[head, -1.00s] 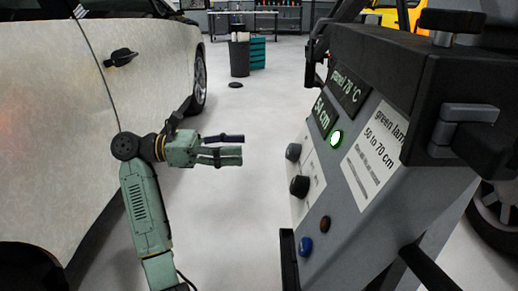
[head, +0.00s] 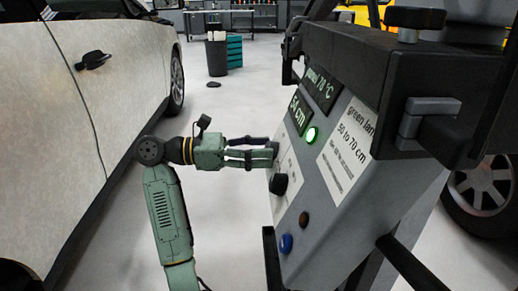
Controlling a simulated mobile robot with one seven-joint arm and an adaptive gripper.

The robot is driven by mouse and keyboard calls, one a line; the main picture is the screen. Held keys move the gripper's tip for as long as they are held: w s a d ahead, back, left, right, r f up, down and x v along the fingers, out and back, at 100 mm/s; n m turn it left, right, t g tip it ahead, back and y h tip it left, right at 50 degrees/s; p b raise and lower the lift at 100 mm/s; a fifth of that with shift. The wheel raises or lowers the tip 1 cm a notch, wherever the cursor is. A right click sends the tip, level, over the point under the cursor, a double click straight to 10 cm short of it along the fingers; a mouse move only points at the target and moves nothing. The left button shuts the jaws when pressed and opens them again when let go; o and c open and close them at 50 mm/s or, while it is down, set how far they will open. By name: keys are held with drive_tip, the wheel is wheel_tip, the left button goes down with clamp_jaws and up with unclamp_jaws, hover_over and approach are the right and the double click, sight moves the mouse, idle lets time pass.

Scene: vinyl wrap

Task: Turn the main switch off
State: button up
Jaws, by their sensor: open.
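A grey control panel (head: 355,200) stands on the right, tilted. Its left face carries an upper black knob (head: 273,147), a larger black knob (head: 279,184) below it, a small dark red button (head: 304,219) and a blue button (head: 286,243). The label by the knobs is too small to read, so I cannot tell which one is the main switch. My gripper (head: 270,154) is open, its fingers pointing right at the upper knob. The fingertips overlap that knob and partly hide it; I cannot tell whether they touch it.
A green lamp (head: 312,135) is lit beside a display reading 54 cm (head: 299,114). A printed sign (head: 349,142) and a dark clamp handle (head: 431,120) are further right. A pale wrapped car (head: 85,130) stands close on the left.

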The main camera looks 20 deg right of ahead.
drive_tip(key=shift+c, duration=0.4)
drive_tip(key=c, duration=1.1)
drive_tip(key=shift+n, duration=0.4)
drive_tip(key=n+t+p, duration=0.1)
drive_tip(key=n, duration=0.2)
drive_tip(key=n+t+p, duration=0.2)
drive_tip(key=n, duration=0.2)
drive_tip(key=n+t+p, duration=0.1)
drive_tip(key=n+t, duration=0.1)
drive_tip(key=n, duration=0.2)
drive_tip(key=shift+s+a+r, duration=0.1)
drive_tip(key=shift+s+r, duration=0.2)
drive_tip(key=shift+r, duration=0.05)
drive_tip(key=n+p, duration=0.2)
drive_tip(key=n+t+y+p, duration=0.1)
drive_tip(key=n, duration=0.2)
drive_tip(key=shift+s+r+t+y+p, duration=0.1)
drive_tip(key=shift+r+t+y+p, duration=0.05)
drive_tip(key=shift+t+y+p, duration=0.2)
drive_tip(key=shift+n+y+p, duration=0.75)
drive_tip(key=shift+n+p, duration=0.7)
drive_tip(key=shift+n, duration=0.65)
drive_tip(key=shift+t, duration=0.25)
